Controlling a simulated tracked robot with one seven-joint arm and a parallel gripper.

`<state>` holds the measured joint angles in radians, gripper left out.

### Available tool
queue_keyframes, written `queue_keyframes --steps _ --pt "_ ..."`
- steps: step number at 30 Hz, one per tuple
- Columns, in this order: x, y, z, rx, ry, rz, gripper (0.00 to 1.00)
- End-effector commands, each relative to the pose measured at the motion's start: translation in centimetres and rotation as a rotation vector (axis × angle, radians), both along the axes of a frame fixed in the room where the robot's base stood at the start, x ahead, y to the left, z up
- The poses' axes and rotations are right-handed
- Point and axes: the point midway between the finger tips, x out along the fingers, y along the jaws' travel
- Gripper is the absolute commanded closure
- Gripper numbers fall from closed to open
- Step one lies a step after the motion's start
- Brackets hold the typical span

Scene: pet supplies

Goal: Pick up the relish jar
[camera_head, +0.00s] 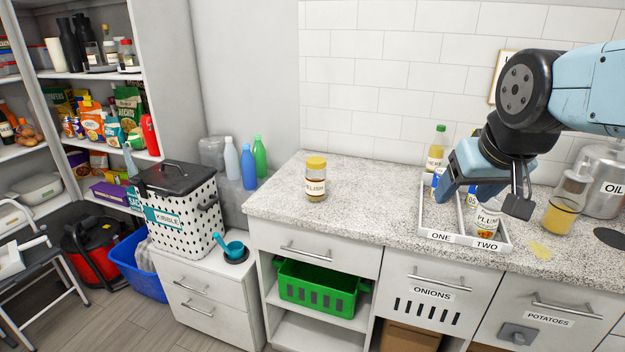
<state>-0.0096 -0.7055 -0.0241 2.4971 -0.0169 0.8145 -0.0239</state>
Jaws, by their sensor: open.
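The relish jar (315,183) stands upright on the left part of the speckled counter, near its front left corner. It is a clear jar with a yellow lid and a label reading "RELISH". My gripper (519,190) is over the right part of the counter, well to the right of the jar, with its dark fingers low in front of the divided tray. It is open, and I see nothing held in it. The jar is fully in view and nothing touches it.
A white tray (463,240) marked ONE and TWO holds a "PLUM" can (485,219) and other cans. A bottle (436,152) stands behind it. An amber-filled jar (560,213) and an oil container (603,168) are at the right. The counter between jar and tray is clear.

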Motion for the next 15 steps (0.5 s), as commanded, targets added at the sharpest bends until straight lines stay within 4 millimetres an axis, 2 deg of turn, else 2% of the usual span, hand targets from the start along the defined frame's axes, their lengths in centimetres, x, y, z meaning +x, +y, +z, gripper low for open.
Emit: queue_keyframes --steps 1,8,15 --pt "1.5 -0.2 -0.3 -0.004 -0.017 0.005 0.29" --pt "9.8 1.0 -1.4 -0.032 -0.174 0.055 0.07" --pt "17.7 3.3 -3.2 -0.039 -0.347 0.129 0.06"
